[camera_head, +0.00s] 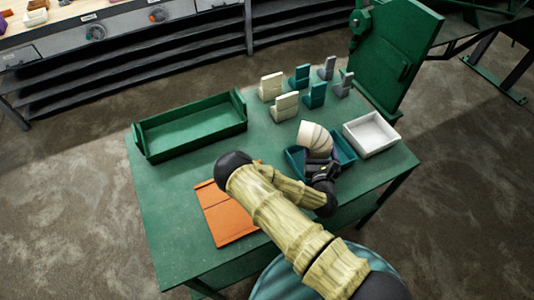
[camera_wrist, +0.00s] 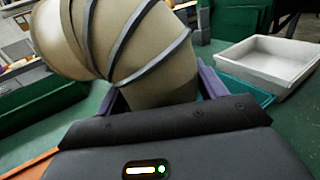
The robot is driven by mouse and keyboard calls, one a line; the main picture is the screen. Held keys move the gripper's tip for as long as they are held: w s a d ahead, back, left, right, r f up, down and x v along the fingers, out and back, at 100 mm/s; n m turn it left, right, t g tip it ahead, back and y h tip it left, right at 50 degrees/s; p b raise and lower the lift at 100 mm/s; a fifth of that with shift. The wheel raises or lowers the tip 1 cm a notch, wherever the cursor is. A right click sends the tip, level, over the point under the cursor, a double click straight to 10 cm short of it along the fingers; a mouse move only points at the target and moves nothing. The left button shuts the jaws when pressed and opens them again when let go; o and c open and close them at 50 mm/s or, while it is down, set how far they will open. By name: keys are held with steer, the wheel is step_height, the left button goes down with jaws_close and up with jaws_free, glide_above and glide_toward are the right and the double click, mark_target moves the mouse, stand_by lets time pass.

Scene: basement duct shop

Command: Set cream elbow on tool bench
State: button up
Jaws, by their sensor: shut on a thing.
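The cream elbow (camera_head: 315,137), a ribbed bent duct piece, is at the right part of the green table (camera_head: 165,215). In the wrist view the elbow (camera_wrist: 135,50) fills the upper middle, with dark seam bands. My gripper (camera_head: 322,165) is shut on its lower end, with purplish fingers at both sides in the wrist view (camera_wrist: 160,105). The elbow is at a teal bin (camera_head: 343,147), partly hidden by my arm; I cannot tell whether it touches the bin. Which surface is the tool bench is unclear; a wood-topped grey bench (camera_head: 75,12) stands at the back left.
On the table are a green tray (camera_head: 195,130), an orange panel (camera_head: 225,222), a white tray (camera_head: 372,133) and several cream, teal and grey L-shaped pieces (camera_head: 287,105). A tall green panel (camera_head: 400,50) rises at the back right. The table's left front is clear.

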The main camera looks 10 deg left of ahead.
steer(key=w+a+y+b, duration=0.1)
steer(key=a, duration=0.2)
steer(key=w+a+n+y+b, duration=0.1)
steer(key=a+b, duration=0.1)
steer(key=a, duration=0.1)
steer(key=w+a+n+y+b, duration=0.1)
steer(key=a+b, duration=0.1)
steer(key=a, duration=0.2)
steer(key=shift+w+g, duration=0.15)
steer(key=shift+g, duration=0.15)
steer(key=a+r+n+g+y+b, duration=0.1)
steer(key=a+r+n+y+b, duration=0.1)
steer(key=a+b, duration=0.4)
steer(key=a+r+y, duration=0.1)
steer(key=a, duration=0.2)
steer(key=shift+w+a+r, duration=0.2)
steer(key=shift+a+r, duration=0.15)
glide_above(265, 151)
steer(key=shift+w+f, duration=0.1)
steer(key=shift+f, duration=3.05)
steer(key=shift+f, duration=1.85)
steer(key=shift+f, duration=0.15)
